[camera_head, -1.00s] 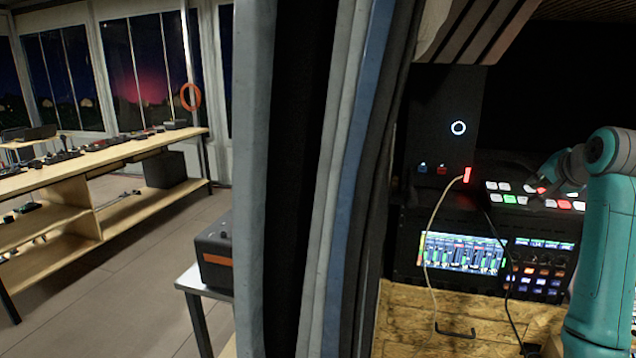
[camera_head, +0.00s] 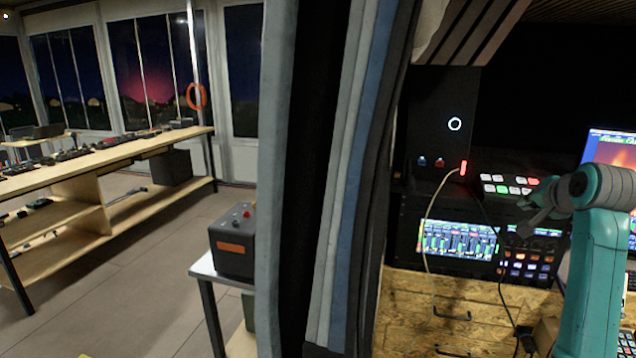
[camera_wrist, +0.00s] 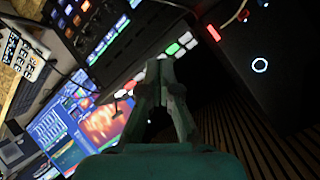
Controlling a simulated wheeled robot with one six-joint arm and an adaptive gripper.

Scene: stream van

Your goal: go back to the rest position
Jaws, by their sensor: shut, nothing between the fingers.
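My gripper (camera_head: 534,212) is at the right in the head view, dark grey, on the end of my teal arm. It is in front of the rack of equipment and holds nothing. In the wrist view my gripper (camera_wrist: 160,72) points up the picture with its fingertips together. Behind it is a switcher panel (camera_head: 508,185) with lit white, green and red buttons; the panel also shows in the wrist view (camera_wrist: 150,65). I cannot tell the exact gap between the gripper and the panel.
A lit mixer screen (camera_head: 458,240) sits below the panel, with a pale cable (camera_head: 428,225) hanging before it. A monitor (camera_head: 612,150) stands at the far right. A curtain (camera_head: 345,180) divides the view. A dark box (camera_head: 232,262) is on a small table at left.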

